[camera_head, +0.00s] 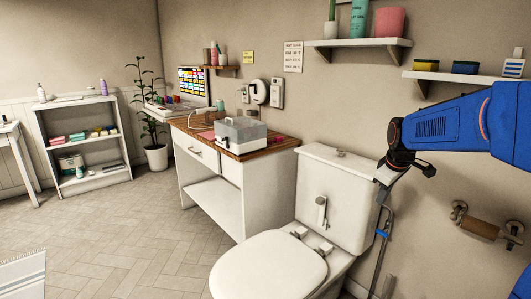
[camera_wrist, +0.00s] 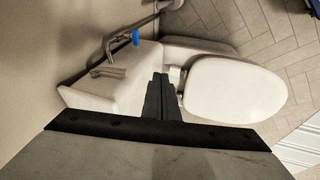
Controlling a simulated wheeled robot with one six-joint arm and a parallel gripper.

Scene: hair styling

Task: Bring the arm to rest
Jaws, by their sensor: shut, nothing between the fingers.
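My blue arm reaches in from the right in the head view, and my gripper (camera_head: 382,187) points down beside the right end of the toilet tank (camera_head: 335,192). In the wrist view my gripper (camera_wrist: 160,78) has its dark fingers together, with nothing between them. The toilet lid (camera_wrist: 232,89) lies beyond the fingertips to the right, and the tank shows to the left. I cannot tell how far the gripper is from the tank.
A metal grab bar (camera_head: 380,250) with a blue part stands right of the toilet, and a paper holder (camera_head: 482,228) is on the wall. Shelves (camera_head: 460,76) hang above. A wooden-topped desk (camera_head: 245,150) stands left of the toilet.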

